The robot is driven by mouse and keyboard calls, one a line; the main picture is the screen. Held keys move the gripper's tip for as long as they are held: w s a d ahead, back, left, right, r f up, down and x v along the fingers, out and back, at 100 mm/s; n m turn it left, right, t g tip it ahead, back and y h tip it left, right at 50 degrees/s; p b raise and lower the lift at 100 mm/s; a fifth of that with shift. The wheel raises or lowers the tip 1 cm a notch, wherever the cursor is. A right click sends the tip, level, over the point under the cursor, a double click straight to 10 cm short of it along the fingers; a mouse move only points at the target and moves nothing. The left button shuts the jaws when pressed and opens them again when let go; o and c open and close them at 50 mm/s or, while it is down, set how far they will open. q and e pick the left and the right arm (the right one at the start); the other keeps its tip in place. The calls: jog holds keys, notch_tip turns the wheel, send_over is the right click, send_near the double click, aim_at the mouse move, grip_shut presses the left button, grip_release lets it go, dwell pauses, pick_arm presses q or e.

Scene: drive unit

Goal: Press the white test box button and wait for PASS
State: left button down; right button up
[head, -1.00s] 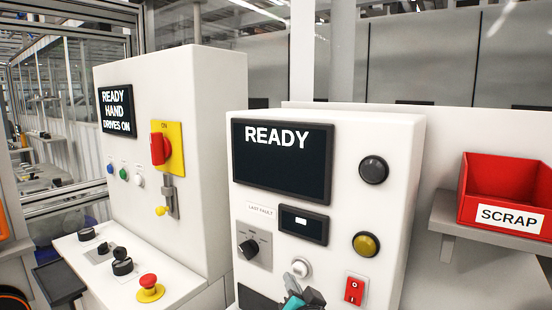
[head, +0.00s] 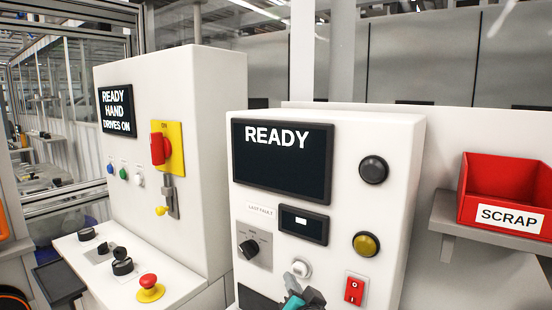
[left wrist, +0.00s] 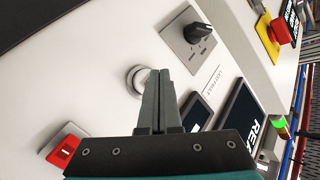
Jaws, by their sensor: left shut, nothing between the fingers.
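The white test box (head: 400,150) stands in the middle of the head view, and its screen (head: 282,160) reads READY. Its white round button (head: 301,268) sits in a metal ring low on the front. In the left wrist view the button (left wrist: 136,80) is beside the fingertips, partly covered by them. My left gripper (head: 297,285) is shut and empty, its tips at or just in front of the button's lower edge. I cannot tell whether they touch it. My right gripper is in neither view.
Close to the button are a black selector knob (head: 249,248), a small display (head: 303,224), a red rocker switch (head: 354,290) and a yellow button (head: 366,244). A control cabinet (head: 220,130) stands left with an emergency stop (head: 149,284). A red SCRAP bin (head: 507,190) is on the right.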

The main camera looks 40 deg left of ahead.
pick_arm(q)
jog(key=shift+w, duration=0.45)
jog(key=shift+w+a, duration=0.1)
jog(key=shift+w, duration=0.35)
dwell(0.5)
jog(key=shift+s, duration=0.9)
jog(key=s+p, duration=0.1)
jog(key=s, duration=0.5)
jog(key=shift+d, duration=0.45)
dwell(0.7)
